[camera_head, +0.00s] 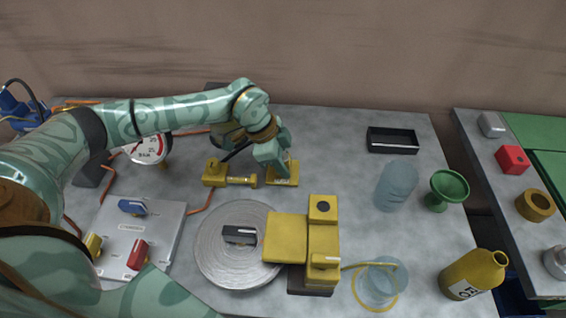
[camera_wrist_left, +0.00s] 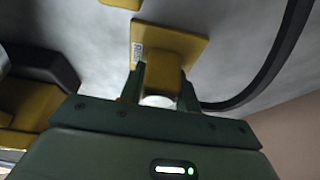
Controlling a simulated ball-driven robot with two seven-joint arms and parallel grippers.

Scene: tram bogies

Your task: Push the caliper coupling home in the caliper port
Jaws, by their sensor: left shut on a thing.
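My left gripper (camera_head: 275,160) reaches down over the back middle of the table. It is shut on a small yellow block on a square plate with a label (camera_head: 284,174). In the left wrist view the fingers (camera_wrist_left: 161,92) close on both sides of this yellow block (camera_wrist_left: 168,48), with a pale round end between them. I cannot tell coupling from port here, nor how deep any fit is. A black hose (camera_wrist_left: 270,78) curves past the right finger. A yellow caliper (camera_head: 322,238) sits across the edge of a grey disc (camera_head: 215,265). My right gripper is not in view.
A yellow fitting (camera_head: 214,173) stands left of the gripper. A gauge (camera_head: 149,149) and a switch panel (camera_head: 115,235) lie further left. A glass jar (camera_head: 396,186), green funnel (camera_head: 447,188), black tray (camera_head: 392,140) and yellow oil bottle (camera_head: 476,273) stand right. Bare table lies between the gripper and tray.

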